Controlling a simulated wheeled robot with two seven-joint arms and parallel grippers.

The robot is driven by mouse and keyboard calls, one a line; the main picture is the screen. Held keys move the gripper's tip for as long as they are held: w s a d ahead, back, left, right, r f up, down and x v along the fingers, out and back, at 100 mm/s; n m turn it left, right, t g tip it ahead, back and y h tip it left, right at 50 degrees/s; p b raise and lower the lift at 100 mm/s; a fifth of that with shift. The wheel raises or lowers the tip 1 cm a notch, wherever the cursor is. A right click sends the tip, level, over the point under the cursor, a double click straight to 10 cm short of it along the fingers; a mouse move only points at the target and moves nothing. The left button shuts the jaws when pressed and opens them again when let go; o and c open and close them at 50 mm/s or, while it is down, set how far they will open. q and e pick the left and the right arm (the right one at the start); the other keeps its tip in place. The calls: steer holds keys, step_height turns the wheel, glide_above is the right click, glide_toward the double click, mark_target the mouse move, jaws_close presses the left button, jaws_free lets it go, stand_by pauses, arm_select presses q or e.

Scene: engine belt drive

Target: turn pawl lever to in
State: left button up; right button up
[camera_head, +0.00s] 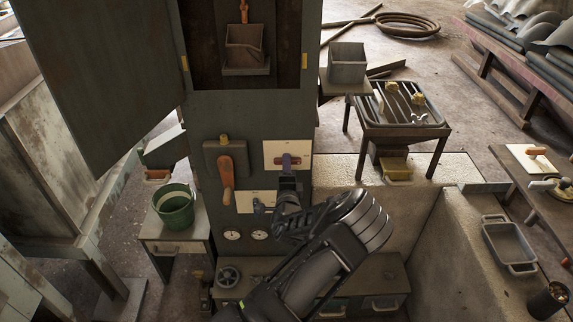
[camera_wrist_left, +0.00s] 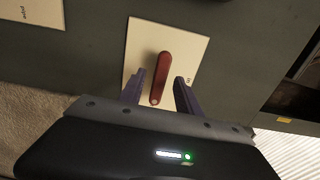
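The red lever (camera_wrist_left: 160,80) stands on a cream plate (camera_wrist_left: 190,45) on the dark green cabinet front, in the left wrist view. Small print sits at the plate's right edge, too small to read surely. My left gripper (camera_wrist_left: 160,77) is open, with one purple finger on each side of the lever and gaps visible between. In the head view my left gripper (camera_head: 287,162) is in front of the upper cream plate (camera_head: 271,150) and hides most of the lever. My right gripper is not in view.
Left of the plate, an orange-handled lever (camera_head: 227,175) sticks out from the cabinet. Below is a second cream plate (camera_head: 243,203) with a small grey knob (camera_head: 258,206), and round gauges (camera_head: 232,236). A green bucket (camera_head: 176,210) stands on a side table to the left.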

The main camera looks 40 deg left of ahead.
arm_select(q)
steer(key=shift+w+a, duration=0.15)
steer(key=shift+w, duration=0.1)
jaws_close()
stand_by(0.3)
